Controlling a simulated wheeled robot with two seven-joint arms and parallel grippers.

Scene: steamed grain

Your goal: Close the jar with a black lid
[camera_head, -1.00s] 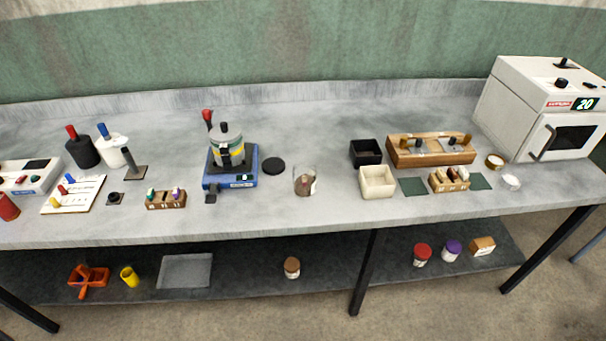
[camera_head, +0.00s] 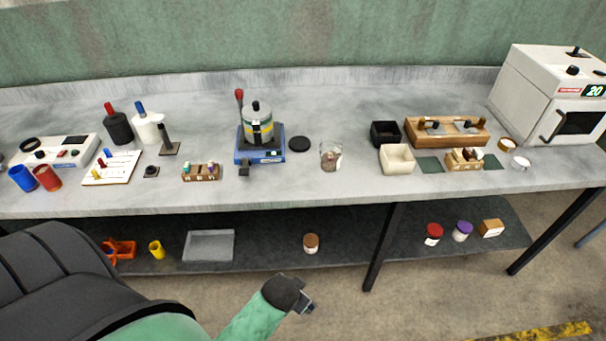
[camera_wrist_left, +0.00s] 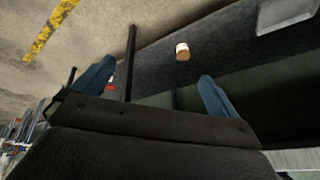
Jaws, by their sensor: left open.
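The black lid (camera_head: 299,144) is a flat round disc lying on the upper bench surface, right of the blue hot plate. The jar (camera_head: 330,157) is clear glass with brown contents; it stands open on the bench just right of the lid, apart from it. My left gripper (camera_head: 307,301) is low in front of the bench, over the floor and well away from both. In the left wrist view its two blue-grey fingers (camera_wrist_left: 155,88) are spread apart with nothing between them. My right gripper is not in view.
A blue hot plate (camera_head: 259,157) with a pot stands left of the lid. A cream box (camera_head: 397,159) and a black box (camera_head: 385,134) stand right of the jar. The lower shelf holds a brown-capped jar (camera_head: 311,243) and a grey tray (camera_head: 209,246). Bench front near the jar is clear.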

